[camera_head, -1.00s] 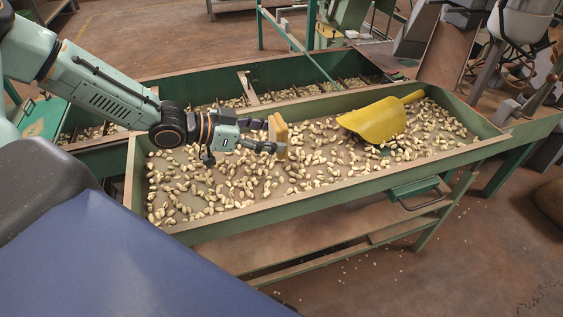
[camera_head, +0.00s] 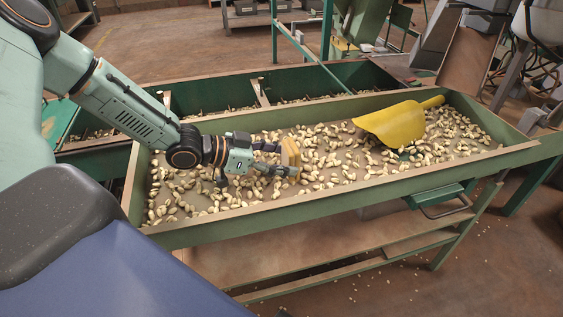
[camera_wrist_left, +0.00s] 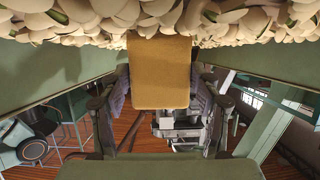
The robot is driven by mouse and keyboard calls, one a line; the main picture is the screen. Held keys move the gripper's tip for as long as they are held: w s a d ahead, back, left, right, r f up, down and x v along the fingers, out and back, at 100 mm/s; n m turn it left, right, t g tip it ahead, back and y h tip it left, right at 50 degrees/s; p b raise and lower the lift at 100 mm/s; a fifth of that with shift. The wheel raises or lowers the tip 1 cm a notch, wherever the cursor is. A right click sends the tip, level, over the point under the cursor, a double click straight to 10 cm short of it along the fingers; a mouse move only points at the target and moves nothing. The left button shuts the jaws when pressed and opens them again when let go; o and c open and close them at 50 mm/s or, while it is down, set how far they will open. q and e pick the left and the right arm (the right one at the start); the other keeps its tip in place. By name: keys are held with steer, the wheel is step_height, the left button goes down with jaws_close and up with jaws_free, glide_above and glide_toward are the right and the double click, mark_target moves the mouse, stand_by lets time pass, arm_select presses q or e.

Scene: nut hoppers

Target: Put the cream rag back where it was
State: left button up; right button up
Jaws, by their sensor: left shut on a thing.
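The cream rag (camera_head: 291,152) looks like a folded, tan-yellow flat pad. It is held upright over the nuts in the near green hopper (camera_head: 340,191), left of the yellow scoop. My left gripper (camera_head: 282,163) is shut on it. In the left wrist view the rag (camera_wrist_left: 160,72) stands between the two fingers, its far edge close to the nuts. I cannot tell whether it touches them. My right gripper is not in view.
A yellow scoop (camera_head: 392,124) lies on the nuts (camera_head: 335,165) at the right of the hopper. A second green hopper (camera_head: 214,97) stands behind. The near hopper's wooden-topped rim runs along the front, with a handled green drawer (camera_head: 437,196) below.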

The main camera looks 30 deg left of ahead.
arm_select(q)
steer(key=o, duration=0.6)
steer(key=shift+f, duration=0.2)
steer(key=shift+c, duration=0.2)
steer(key=o, duration=0.5)
steer(key=shift+c, duration=0.2)
